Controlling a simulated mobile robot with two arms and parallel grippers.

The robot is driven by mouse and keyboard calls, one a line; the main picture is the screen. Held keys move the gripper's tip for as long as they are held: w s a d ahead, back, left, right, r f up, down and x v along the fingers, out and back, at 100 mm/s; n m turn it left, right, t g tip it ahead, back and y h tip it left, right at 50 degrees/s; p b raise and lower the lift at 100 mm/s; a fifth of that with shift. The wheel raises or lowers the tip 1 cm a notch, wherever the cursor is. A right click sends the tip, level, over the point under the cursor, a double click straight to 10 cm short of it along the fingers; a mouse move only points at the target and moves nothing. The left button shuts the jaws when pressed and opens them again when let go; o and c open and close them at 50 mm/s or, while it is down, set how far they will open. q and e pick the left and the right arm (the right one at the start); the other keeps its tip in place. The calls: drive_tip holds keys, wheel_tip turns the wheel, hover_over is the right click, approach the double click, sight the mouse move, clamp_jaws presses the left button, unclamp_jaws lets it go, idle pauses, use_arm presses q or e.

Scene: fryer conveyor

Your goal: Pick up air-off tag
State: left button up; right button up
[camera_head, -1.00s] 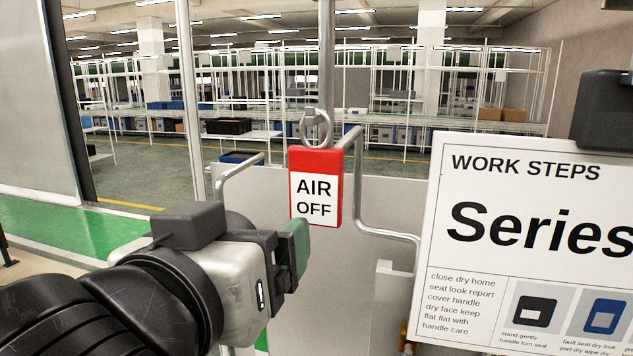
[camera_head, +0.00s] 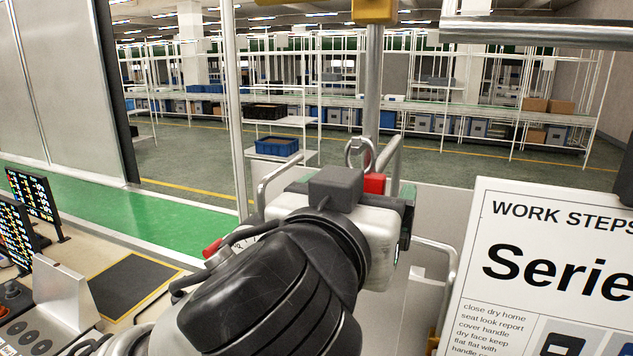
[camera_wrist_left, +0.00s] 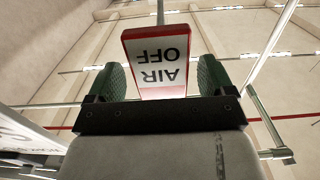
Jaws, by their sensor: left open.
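The air-off tag is a red-edged plate with a white face. In the head view only its red top (camera_head: 374,183) shows, under a metal ring (camera_head: 358,152) on a vertical post; my left arm and gripper hide the rest. In the left wrist view the tag (camera_wrist_left: 158,62) appears upside down, reading AIR OFF, between and beyond the two green finger pads. My left gripper (camera_wrist_left: 161,80) is open, one finger on each side of the tag. I see gaps on both sides. My left gripper also shows in the head view (camera_head: 404,200). My right gripper is not in view.
A white WORK STEPS board (camera_head: 550,265) stands close on the right. Bent metal rails (camera_head: 275,180) flank the post. A metal bar (camera_head: 540,30) crosses the upper right. Small screens (camera_head: 33,195) and a control panel lie at the left. Shelving stands far behind.

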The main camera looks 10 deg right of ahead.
use_arm(q)
drive_tip(key=shift+x, duration=1.2)
drive_tip(key=shift+a, duration=0.1)
drive_tip(key=c, duration=1)
